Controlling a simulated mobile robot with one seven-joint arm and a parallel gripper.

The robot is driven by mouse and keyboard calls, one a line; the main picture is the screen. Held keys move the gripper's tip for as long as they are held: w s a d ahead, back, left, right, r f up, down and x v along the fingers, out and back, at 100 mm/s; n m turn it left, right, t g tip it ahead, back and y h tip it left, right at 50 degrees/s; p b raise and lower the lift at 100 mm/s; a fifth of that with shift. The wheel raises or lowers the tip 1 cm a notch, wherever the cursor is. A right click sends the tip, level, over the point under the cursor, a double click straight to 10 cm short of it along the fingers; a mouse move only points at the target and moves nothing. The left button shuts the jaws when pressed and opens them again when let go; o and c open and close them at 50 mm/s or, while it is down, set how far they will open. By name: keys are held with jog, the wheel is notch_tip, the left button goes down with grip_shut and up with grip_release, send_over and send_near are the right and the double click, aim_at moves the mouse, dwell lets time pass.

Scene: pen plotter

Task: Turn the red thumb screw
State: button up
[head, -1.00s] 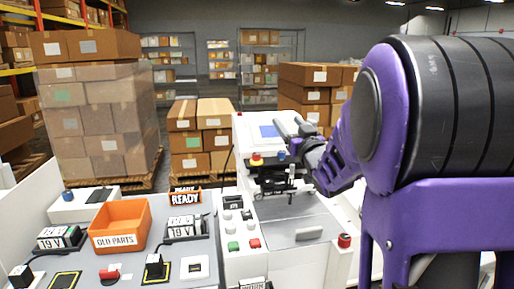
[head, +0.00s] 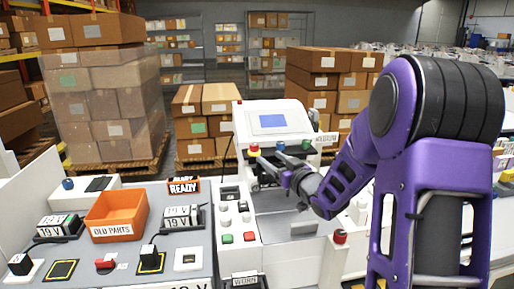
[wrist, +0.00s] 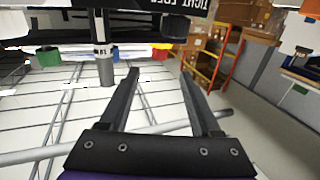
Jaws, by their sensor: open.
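The pen plotter (head: 236,118) is white with a blue screen, across from me. A red-topped piece with yellow below it (head: 254,151) sits at its front, left of a blue (head: 280,146) and a green piece (head: 306,144). In the wrist view a red piece (wrist: 173,27) shows at the top, beyond my fingers. I cannot tell for sure that it is the thumb screw. My gripper (head: 270,165) is in front of the plotter and hides part of its carriage. In the wrist view my gripper (wrist: 158,75) is open, with nothing between its fingers.
A grey post (wrist: 105,65) stands left of my fingers in the wrist view. A red knob (head: 340,237) is at the plotter's front right. An orange bin (head: 116,215) and a READY sign (head: 184,187) are on the left bench.

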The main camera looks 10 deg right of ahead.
aim_at(257, 148)
jog(key=x, duration=0.9)
jog(key=shift+p, duration=0.3)
grip_shut()
